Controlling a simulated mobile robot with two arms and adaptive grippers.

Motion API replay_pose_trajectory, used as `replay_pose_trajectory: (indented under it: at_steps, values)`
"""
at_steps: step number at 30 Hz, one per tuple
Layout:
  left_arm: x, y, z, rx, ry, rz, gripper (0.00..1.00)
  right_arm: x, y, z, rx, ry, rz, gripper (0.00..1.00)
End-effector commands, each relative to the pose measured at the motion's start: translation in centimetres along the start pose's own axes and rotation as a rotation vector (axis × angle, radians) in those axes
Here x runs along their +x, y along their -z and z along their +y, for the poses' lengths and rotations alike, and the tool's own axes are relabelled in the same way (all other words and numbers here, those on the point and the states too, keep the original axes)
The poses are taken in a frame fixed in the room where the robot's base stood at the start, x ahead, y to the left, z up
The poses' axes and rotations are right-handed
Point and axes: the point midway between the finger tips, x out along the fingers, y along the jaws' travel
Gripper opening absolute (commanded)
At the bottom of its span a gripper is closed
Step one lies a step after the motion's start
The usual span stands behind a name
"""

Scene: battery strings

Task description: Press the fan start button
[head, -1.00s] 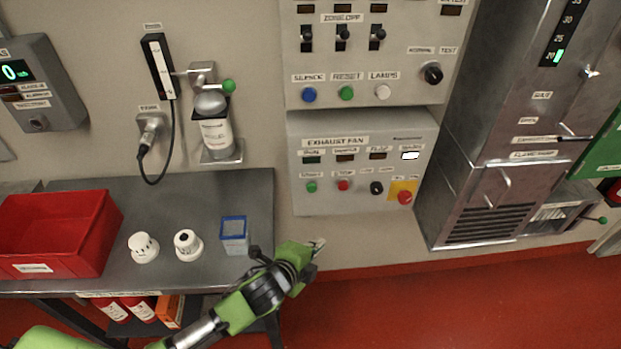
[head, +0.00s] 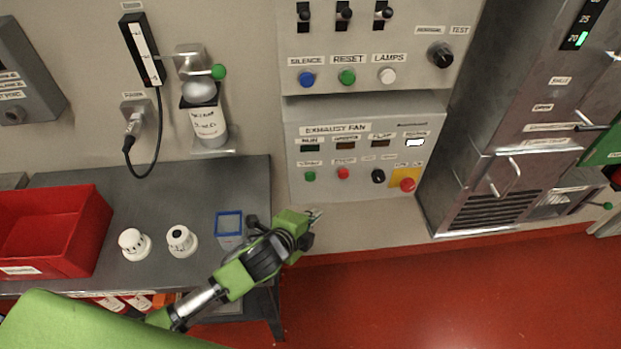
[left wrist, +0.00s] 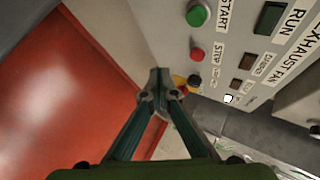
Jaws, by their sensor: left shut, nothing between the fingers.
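The exhaust fan panel (head: 365,150) is a grey box on the wall in the head view. Its green start button (head: 310,176) is at the lower left of the panel, with a red stop button (head: 343,173) to its right. In the left wrist view the green start button (left wrist: 197,15) is near the top, above the red stop button (left wrist: 197,54). My left gripper (head: 316,215) is below the panel, apart from it. Its fingers meet at the tips (left wrist: 158,75) and hold nothing. My right gripper is not in view.
A dark selector knob (head: 378,176) and a red emergency button (head: 407,184) on a yellow plate are farther right on the panel. A metal table (head: 150,190) stands left, with a red bin (head: 85,235), two white detectors and a blue-rimmed container (head: 229,224). The red floor at right is clear.

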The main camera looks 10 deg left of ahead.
Motion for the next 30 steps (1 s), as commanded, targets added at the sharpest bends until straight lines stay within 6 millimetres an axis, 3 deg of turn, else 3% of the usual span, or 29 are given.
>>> replay_pose_trajectory:
  at_steps: [12,18,30]
  values:
    - [4.0,-2.9,-2.7,0.002,0.003,-0.002,0.0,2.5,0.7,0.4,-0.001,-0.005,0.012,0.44]
    - [5.3,-3.9,-3.9,0.003,0.002,-0.003,0.0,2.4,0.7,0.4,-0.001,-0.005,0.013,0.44]
    - [5.8,-4.3,-4.3,0.002,0.001,-0.001,0.0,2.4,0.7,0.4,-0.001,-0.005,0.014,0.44]
